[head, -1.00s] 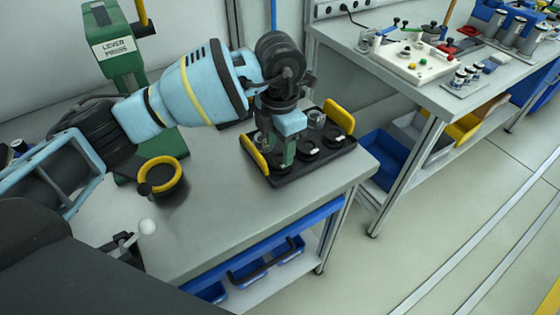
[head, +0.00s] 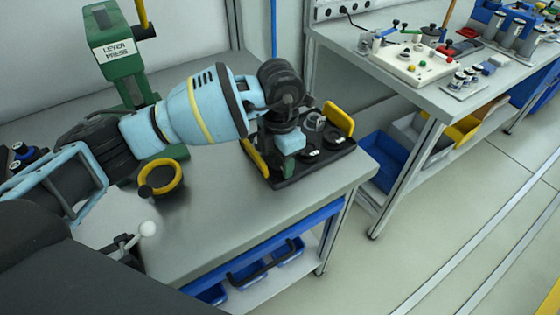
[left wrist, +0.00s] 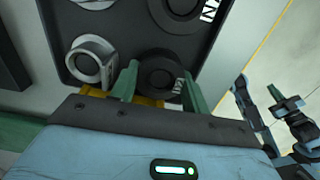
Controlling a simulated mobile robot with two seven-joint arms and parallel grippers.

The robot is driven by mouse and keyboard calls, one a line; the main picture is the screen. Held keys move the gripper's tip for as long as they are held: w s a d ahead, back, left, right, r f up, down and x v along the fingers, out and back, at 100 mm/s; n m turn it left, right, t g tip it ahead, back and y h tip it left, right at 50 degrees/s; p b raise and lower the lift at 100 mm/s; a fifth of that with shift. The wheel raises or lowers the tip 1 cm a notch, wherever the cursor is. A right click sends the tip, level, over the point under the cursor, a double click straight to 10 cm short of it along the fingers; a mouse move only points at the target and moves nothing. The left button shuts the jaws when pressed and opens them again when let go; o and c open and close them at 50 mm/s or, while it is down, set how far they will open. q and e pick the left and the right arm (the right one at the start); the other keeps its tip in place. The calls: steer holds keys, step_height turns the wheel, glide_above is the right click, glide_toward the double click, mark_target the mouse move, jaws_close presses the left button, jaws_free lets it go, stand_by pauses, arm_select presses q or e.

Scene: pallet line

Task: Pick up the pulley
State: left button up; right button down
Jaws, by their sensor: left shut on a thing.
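My left gripper (head: 289,168) is down at the black tray (head: 318,172) on the near bench. In the left wrist view its green fingertips (left wrist: 161,88) stand on either side of a black round pulley (left wrist: 160,78) with a dark centre hole, and are shut on it. The pulley is still at the tray; whether it touches the tray floor I cannot tell. In the head view the gripper hides most of it.
Other round parts lie in the tray, including a silvery ring (left wrist: 90,60) and a black disc (head: 333,140). The tray has yellow handles (head: 339,118). The front bench surface is clear.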

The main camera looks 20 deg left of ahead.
mark_target(280, 162)
arm_select(q)
step_height(280, 162, up, 10)
stand_by(0.5)
arm_select(e)
steer(key=shift+r, duration=0.1)
